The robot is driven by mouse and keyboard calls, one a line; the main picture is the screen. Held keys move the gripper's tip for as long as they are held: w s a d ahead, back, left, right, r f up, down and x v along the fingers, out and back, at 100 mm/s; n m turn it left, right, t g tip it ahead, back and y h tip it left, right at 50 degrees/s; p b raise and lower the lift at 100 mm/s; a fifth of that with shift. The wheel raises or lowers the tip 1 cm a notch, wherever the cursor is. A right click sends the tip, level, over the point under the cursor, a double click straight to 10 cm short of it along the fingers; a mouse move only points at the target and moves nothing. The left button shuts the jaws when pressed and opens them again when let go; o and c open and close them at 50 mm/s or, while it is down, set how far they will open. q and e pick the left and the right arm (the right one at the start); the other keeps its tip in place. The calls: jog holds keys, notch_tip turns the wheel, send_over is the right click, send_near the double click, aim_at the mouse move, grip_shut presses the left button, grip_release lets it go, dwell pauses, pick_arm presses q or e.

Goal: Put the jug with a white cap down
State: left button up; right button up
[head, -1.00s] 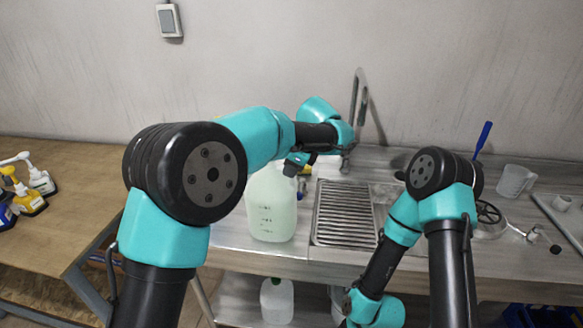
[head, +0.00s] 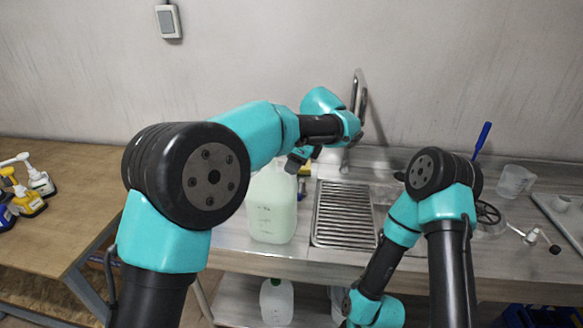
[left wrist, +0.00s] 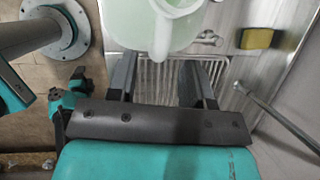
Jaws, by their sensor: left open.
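A large translucent jug (head: 272,212) with pale green liquid stands upright on the steel counter, left of the ribbed drain board. Its top is partly hidden behind my left arm in the head view, so I cannot make out its cap there. In the left wrist view the jug (left wrist: 155,28) and its handle show at the top edge, beyond the fingertips. My left gripper (head: 298,160) is beside the jug's upper part; in the left wrist view its two fingers (left wrist: 160,80) are apart with nothing between them. My right gripper is out of the head view.
The ribbed drain board (head: 345,215) and the tap (head: 357,105) are right of the jug. A yellow sponge (left wrist: 257,39) lies on the counter. Another jug (head: 277,300) stands on the shelf below. A clear measuring cup (head: 515,180) is at the right. Pump bottles (head: 28,200) stand on the wooden table.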

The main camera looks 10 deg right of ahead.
pick_arm(q)
jog(key=v, duration=0.9)
jog(key=o, duration=1)
